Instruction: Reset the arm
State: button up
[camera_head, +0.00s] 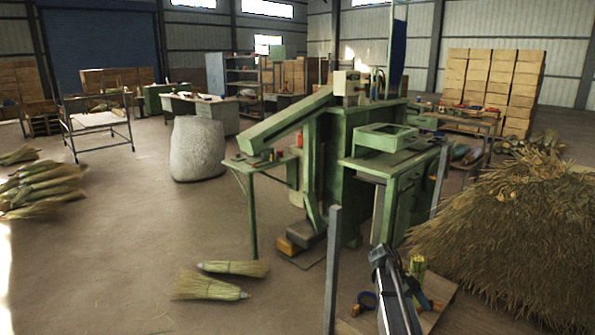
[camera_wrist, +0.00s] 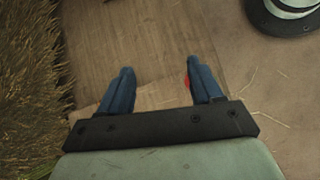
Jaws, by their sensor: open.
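My gripper (camera_wrist: 160,72) shows in the wrist view with its two blue fingers spread apart and nothing between them. It points down over a flat brown board (camera_wrist: 150,30) and the floor. In the head view my black and grey arm (camera_head: 394,292) reaches up from the bottom edge, right of the middle. I cannot clearly make out the fingertips there. The green winding machine (camera_head: 345,130) stands just beyond the arm, and the gripper is apart from it.
A large straw heap (camera_head: 510,240) lies close on the right and shows in the wrist view (camera_wrist: 28,85). A grey post (camera_head: 332,270) stands left of the arm. Finished brooms (camera_head: 208,287) lie on the floor. A round dark-rimmed object (camera_wrist: 290,14) is at the wrist view's top right. Left floor is mostly open.

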jog(key=s+a+f+m+y, duration=0.1)
jog(key=s+a+f, duration=0.4)
jog(key=s+f, duration=0.65)
jog(key=s+a+f+m+y, duration=0.15)
jog(key=s+a+f, duration=0.35)
jog(key=s+f, duration=0.65)
jog(key=s+a+f+m+y, duration=0.1)
jog(key=s+a+f, duration=0.2)
jog(key=s+f, duration=0.2)
jog(key=s+a+f+m+g+y, duration=0.1)
jog(key=s+f, duration=0.4)
jog(key=s, duration=0.5)
jog(key=s+a+f+m+y, duration=0.1)
jog(key=s+a+f+y, duration=0.1)
jog(key=s+a+f, duration=0.3)
jog(key=s+a, duration=0.1)
jog(key=s, duration=0.1)
jog(key=shift+s+m, duration=0.35)
jog(key=shift+y, duration=0.25)
